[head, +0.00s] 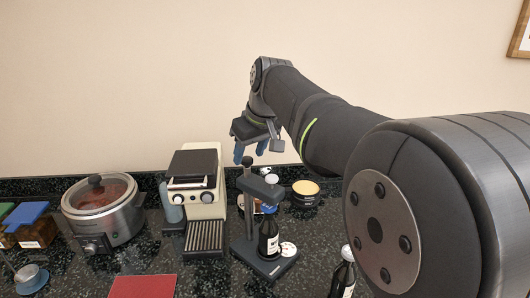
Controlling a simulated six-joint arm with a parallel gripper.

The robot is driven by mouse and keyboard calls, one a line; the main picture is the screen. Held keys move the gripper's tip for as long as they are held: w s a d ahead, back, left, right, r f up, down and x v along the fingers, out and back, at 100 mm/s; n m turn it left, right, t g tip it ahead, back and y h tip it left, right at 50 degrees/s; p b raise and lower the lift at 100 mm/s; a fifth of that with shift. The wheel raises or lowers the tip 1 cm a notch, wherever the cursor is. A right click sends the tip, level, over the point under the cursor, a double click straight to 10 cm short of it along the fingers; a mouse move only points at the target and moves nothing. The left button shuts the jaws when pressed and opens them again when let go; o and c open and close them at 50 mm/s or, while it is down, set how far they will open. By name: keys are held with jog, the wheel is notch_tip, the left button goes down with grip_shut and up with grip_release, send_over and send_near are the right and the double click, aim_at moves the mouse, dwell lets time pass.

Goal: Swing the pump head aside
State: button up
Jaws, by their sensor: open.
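A dark stand holds the pump head (262,189), a dark arm reaching right from an upright post (248,212). A dark bottle (268,244) with a pale label stands upright on the stand's base (256,265), under the pump head. My gripper (251,153) is open, with its blue fingertips pointing down. In the picture it is just above the top of the post and the pump head, and it looks empty. I cannot tell its exact depth or how far apart they are; no contact shows.
A cream espresso machine (203,168) stands left of the stand, with a slow cooker (97,200) farther left. A yellow-topped tin (306,188) is close on the right. Another bottle (343,277) is at front right. A red mat (143,287) lies at front left.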

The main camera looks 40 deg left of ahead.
jog(key=shift+a+f, duration=0.15)
jog(key=shift+f, duration=0.3)
grip_shut()
